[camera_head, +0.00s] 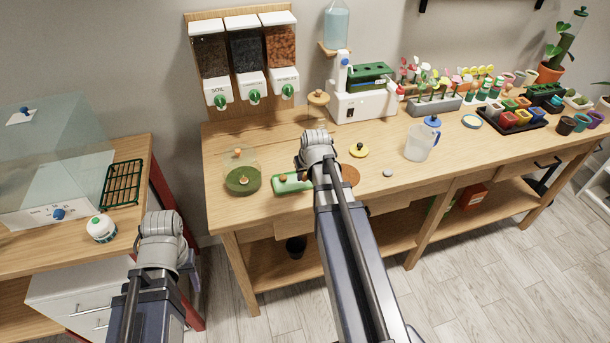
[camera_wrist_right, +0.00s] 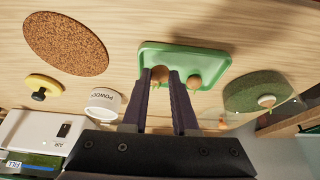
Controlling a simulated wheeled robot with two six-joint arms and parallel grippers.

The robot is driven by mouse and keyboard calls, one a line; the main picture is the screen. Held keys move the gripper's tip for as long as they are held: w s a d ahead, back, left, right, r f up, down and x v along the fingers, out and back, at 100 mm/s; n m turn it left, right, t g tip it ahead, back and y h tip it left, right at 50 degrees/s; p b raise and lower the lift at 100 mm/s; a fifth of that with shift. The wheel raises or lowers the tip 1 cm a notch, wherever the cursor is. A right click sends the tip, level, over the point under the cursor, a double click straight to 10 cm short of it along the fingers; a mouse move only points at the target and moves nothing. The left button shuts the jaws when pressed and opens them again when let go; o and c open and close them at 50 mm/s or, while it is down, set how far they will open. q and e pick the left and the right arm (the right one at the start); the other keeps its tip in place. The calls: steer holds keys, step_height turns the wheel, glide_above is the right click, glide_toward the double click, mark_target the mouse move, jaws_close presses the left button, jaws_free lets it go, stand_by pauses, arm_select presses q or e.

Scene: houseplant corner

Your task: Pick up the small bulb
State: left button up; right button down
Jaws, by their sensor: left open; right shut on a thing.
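A green tray (camera_head: 300,186) lies on the wooden workbench behind my right gripper (camera_head: 318,142), which hides part of it. The tray (camera_wrist_right: 207,57) also shows in the right wrist view. There my right gripper (camera_wrist_right: 164,80) is shut on a brown bulb (camera_wrist_right: 158,73) at the tray; whether the bulb touches it I cannot tell. A second brown bulb (camera_wrist_right: 194,82) sits on the tray beside the fingers; it also shows in the head view (camera_head: 283,182). Their sizes are hard to compare.
A glass dome on green moss (camera_head: 243,180) stands left of the tray. A brown disc (camera_wrist_right: 66,43), a yellow lid (camera_head: 358,151) and a powder jar (camera_wrist_right: 103,103) are near. A clear jug (camera_head: 417,143) stands right. Dispensers (camera_head: 247,55) hang behind.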

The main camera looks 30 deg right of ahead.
mark_target(305, 178)
step_height(305, 178, up, 8)
steer(key=p, duration=0.7)
steer(key=shift+f, duration=0.1)
steer(key=c, duration=1.3)
jaws_free()
jaws_close()
